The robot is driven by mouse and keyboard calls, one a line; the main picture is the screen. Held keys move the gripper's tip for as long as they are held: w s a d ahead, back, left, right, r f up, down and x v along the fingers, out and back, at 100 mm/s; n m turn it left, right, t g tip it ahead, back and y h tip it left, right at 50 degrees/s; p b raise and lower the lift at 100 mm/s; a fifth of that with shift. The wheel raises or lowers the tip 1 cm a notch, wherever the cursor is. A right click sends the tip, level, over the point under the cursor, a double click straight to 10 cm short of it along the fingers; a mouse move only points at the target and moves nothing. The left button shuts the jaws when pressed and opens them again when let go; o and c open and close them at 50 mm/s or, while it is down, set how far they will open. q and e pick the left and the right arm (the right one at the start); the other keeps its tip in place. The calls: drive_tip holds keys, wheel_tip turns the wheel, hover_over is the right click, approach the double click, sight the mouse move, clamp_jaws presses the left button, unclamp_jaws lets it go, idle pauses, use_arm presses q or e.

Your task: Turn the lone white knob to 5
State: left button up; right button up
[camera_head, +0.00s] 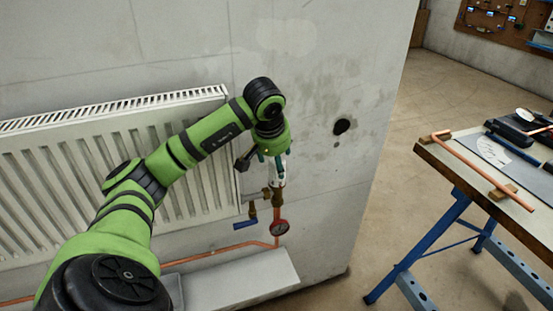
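A small white knob (279,172) sits on top of a brass valve (278,196) at the right end of the radiator. My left arm comes in from the left, and its gripper (275,158) points down at the knob from above. The fingertips are at or around the knob's upper part. The arm's wrist and the gripper cover much of that area, so I cannot tell whether the fingers touch or grip the knob. The knob's number marks are too small to read. My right gripper is not in view.
A white ribbed radiator (60,190) hangs on the grey wall. A white ledge (240,280) lies below. A workbench (470,190) with blue legs stands right.

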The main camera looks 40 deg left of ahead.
use_arm(q)
drive_tip(key=shift+w+f, duration=0.1)
drive_tip(key=shift+f, duration=0.2)
drive_tip(key=shift+r, duration=0.15)
drive_tip(key=c, duration=1.1)
drive_tip(key=shift+r, duration=0.1)
